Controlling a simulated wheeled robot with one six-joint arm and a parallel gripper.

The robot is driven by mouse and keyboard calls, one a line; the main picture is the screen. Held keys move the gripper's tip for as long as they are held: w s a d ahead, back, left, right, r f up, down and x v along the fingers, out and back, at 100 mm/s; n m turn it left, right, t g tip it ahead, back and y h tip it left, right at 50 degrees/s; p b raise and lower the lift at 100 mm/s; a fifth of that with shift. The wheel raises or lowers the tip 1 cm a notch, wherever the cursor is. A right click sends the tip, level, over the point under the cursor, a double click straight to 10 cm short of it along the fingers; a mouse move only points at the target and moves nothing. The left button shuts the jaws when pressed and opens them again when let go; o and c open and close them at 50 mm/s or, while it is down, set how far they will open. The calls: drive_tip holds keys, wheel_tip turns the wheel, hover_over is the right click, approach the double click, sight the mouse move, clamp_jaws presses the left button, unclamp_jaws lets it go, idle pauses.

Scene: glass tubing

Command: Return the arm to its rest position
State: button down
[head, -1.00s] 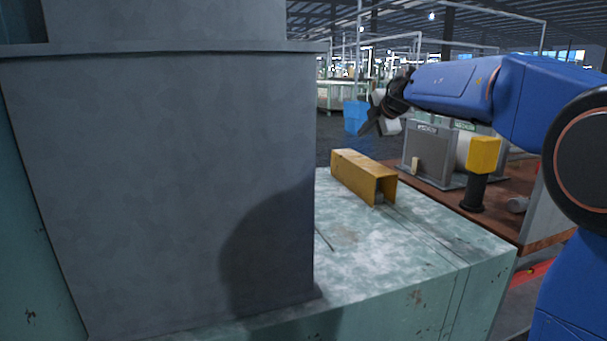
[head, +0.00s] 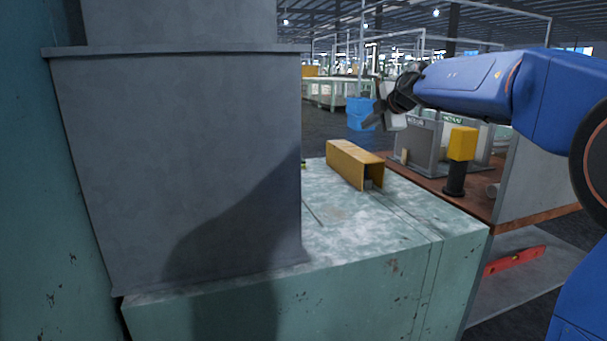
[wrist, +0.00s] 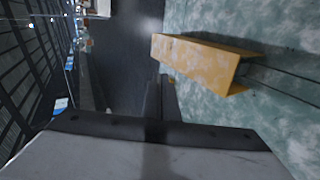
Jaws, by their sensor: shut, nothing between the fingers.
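My blue arm reaches in from the right of the head view, held up above the bench. At its end my dark gripper (head: 376,121) points left and a little down, and holds nothing. In the wrist view my gripper (wrist: 160,82) shows as two dark fingers closed together, beside a yellow channel-shaped cover (wrist: 205,62). The same yellow cover (head: 348,163) lies on the worn green bench (head: 345,235) in the head view, below and apart from my gripper.
A large grey metal cabinet (head: 190,170) stands on the bench's left. To the right, a brown worktop (head: 430,185) carries a yellow-topped black post (head: 461,145) and grey box-like equipment (head: 420,140). A blue bin (head: 360,113) stands on the floor behind. A red level (head: 515,261) lies low at right.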

drive_tip(key=s+d+r+m+t+h, duration=0.2)
drive_tip(key=s+d+r+m+t, duration=0.25)
drive_tip(key=s+r+m, duration=0.35)
drive_tip(key=s+d+f+m+h, duration=0.65)
drive_tip(key=s+d, duration=0.25)
drive_tip(key=s, duration=0.4)
drive_tip(key=s+d+f+m+g, duration=0.4)
drive_tip(key=s+f, duration=0.6)
drive_tip(key=s+a+f+m+g+y, duration=0.1)
drive_tip(key=s+a+f+g+y, duration=0.1)
drive_tip(key=s+f, duration=0.9)
drive_tip(key=s+a+f+m+g+y, duration=0.1)
drive_tip(key=s+a+f+g, duration=0.4)
drive_tip(key=s+f, duration=0.6)
drive_tip(key=shift+s+a+m+y, duration=0.25)
drive_tip(key=shift+a+m+y, duration=0.1)
drive_tip(key=shift+a+y, duration=0.4)
drive_tip(key=shift+f, duration=0.1)
